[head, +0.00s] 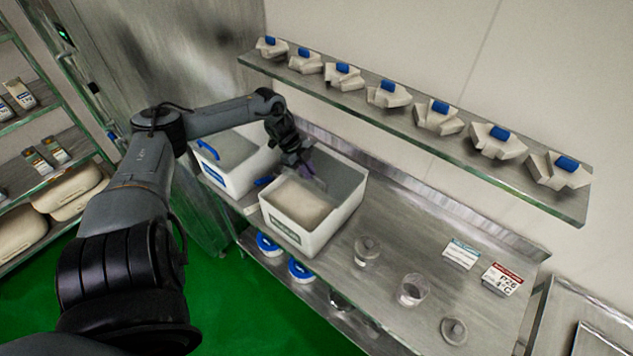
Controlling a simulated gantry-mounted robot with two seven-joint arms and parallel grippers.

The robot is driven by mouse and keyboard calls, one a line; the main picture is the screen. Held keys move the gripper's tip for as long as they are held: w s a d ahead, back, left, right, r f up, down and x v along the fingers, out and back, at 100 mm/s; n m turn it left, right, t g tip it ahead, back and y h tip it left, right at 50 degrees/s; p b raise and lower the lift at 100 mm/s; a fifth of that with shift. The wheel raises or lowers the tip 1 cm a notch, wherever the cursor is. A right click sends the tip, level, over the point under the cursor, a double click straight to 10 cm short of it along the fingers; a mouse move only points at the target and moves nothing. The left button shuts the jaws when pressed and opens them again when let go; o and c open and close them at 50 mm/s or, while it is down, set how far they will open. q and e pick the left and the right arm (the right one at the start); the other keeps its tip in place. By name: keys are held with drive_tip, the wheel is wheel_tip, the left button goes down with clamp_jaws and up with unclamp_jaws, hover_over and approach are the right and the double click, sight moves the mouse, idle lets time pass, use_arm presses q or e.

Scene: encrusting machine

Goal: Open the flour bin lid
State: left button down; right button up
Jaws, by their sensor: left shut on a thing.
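Two white bins with labels stand side by side at the left end of the steel table. The nearer, right bin (316,240) has an open top and a pale powdery fill (297,203). The left bin (238,178) has a blue handle (207,149) at its left edge. Another blue piece (264,181) shows by the near bin's left corner. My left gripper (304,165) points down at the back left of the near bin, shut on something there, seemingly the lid. The held part is small, dark and mostly hidden by the gripper. My right gripper is not in view.
A wall shelf (400,112) above holds several white pieces with blue tops. Clear containers (412,290) and two label cards (502,280) sit on the table to the right. Blue-rimmed items (300,270) are below. A rack (40,130) stands at the left.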

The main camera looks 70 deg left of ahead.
use_arm(q)
drive_tip(key=c, duration=1.1)
unclamp_jaws()
drive_tip(key=shift+s, duration=0.1)
drive_tip(key=shift+r, duration=0.15)
drive_tip(key=shift+p+v, duration=0.65)
drive_tip(key=shift+v, duration=0.3)
drive_tip(key=shift+p+v, duration=2.7)
drive_tip(key=shift+v, duration=1.65)
drive_tip(key=shift+s+a, duration=0.1)
